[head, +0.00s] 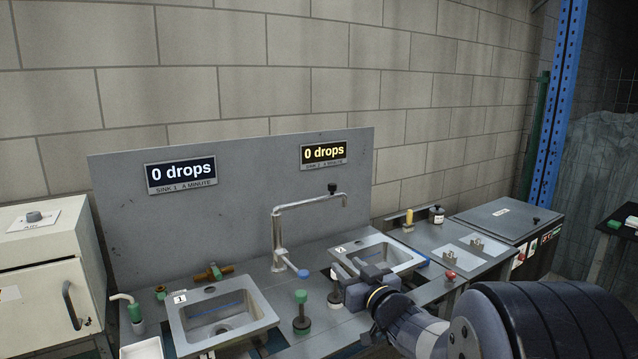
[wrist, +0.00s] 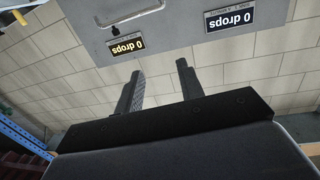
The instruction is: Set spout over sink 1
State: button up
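The chrome spout (head: 312,201) stands on a post at the back of the counter between the sinks. Its arm reaches right, with a black knob on top near its outlet, towards sink 2 (head: 412,263). Sink 1 (head: 268,311), marked with a 1, is at the front left, away from the outlet. My gripper (head: 350,281) is low in front of sink 2, clear of the spout. The wrist view is upside down and shows my gripper (wrist: 160,66) with its fingers apart and nothing between them. Part of the spout (wrist: 135,16) shows at its top edge.
Two drop displays, for sink 1 (head: 181,173) and sink 2 (head: 324,152), both read 0 drops. A blue-tipped lever (head: 303,273) sticks out by the spout post.

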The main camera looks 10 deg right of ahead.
aim_at(332, 186)
jog(key=i+l+u, duration=0.1)
jog(key=i+l, duration=0.15)
jog(key=i+l+u, duration=0.15)
jog(key=l, duration=0.25)
jog(key=i+l+u, duration=0.1)
jog(key=i+l, duration=0.25)
jog(key=i+l+u, duration=0.15)
jog(key=l, duration=0.25)
jog(key=i+l+u, duration=0.1)
jog(key=i+l, duration=0.15)
jog(key=l, duration=0.15)
jog(key=i+l+u, duration=0.15)
jog(key=l, duration=0.25)
jog(key=i, duration=0.05)
